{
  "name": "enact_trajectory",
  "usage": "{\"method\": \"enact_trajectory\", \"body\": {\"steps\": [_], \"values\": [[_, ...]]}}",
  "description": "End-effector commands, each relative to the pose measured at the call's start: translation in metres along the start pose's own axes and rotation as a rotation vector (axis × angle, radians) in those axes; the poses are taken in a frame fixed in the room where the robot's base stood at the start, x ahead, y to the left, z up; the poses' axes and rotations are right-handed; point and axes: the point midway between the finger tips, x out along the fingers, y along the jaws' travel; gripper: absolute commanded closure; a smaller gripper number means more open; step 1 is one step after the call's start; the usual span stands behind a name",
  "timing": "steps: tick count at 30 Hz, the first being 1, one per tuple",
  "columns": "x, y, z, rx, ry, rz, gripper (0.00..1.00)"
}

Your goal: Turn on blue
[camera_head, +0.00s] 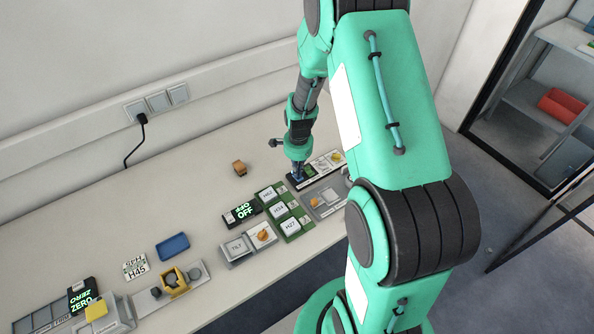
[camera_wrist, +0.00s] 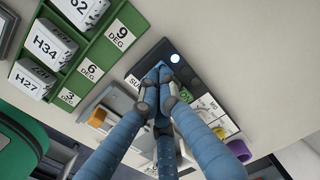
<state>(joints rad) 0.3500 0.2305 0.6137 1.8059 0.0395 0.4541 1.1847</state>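A dark control panel (camera_wrist: 148,66) with white labels and a green "ON" display (camera_wrist: 186,96) lies below my gripper in the wrist view. I cannot tell whether the tips touch the panel. The fingers hide part of the panel and its labels. In the head view my gripper (camera_head: 297,176) points down at the left end of the panel (camera_head: 326,166).
A green rack (camera_head: 291,228) with white labelled blocks stands beside the panel. A grey fixture with an orange knob (camera_wrist: 97,115) is close by. A black display reading "OFF" (camera_head: 241,213), a small brown block (camera_head: 239,168) and a blue tray (camera_head: 172,247) are further left.

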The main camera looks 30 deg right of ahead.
Motion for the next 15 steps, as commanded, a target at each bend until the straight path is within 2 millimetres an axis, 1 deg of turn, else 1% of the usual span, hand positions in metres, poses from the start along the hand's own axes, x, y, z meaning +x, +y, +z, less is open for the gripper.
{"method": "enact_trajectory", "body": {"steps": [15], "values": [[0.002, 0.02, 0.001, 0.001, -0.003, 0.01, 1.0]]}}
